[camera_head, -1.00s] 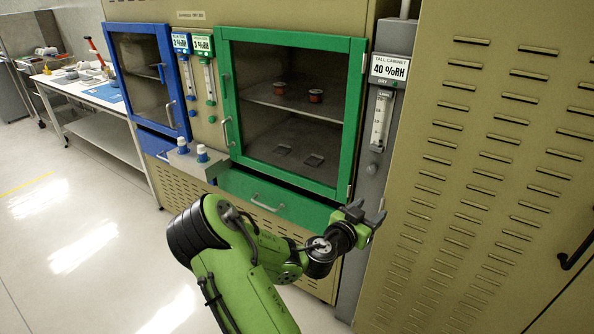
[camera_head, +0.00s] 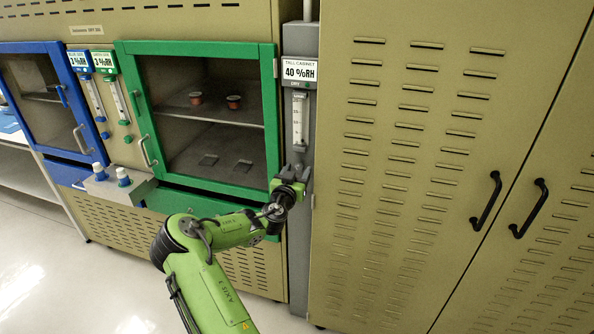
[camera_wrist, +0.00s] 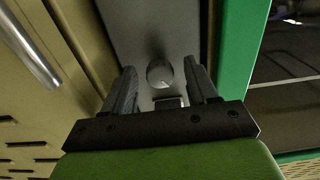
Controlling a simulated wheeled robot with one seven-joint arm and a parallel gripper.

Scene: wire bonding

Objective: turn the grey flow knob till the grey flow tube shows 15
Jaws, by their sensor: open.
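The grey flow tube (camera_head: 299,118) is on the grey panel below the "TALL CABINET" label reading 40 %RH. Its scale is too small to read in the head view. The grey flow knob (camera_wrist: 160,73) shows in the wrist view as a round knob on the grey panel. In the head view my gripper largely covers the knob. My gripper (camera_head: 293,173) is at the panel just below the tube. In the wrist view my gripper (camera_wrist: 159,66) is open, with one finger on each side of the knob and gaps between them.
The green cabinet door frame (camera_head: 269,110) stands close to the left of the panel. The tall tan cabinet (camera_head: 390,230) with black handles is to its right. A blue cabinet (camera_head: 72,95) and two smaller flow tubes are farther left.

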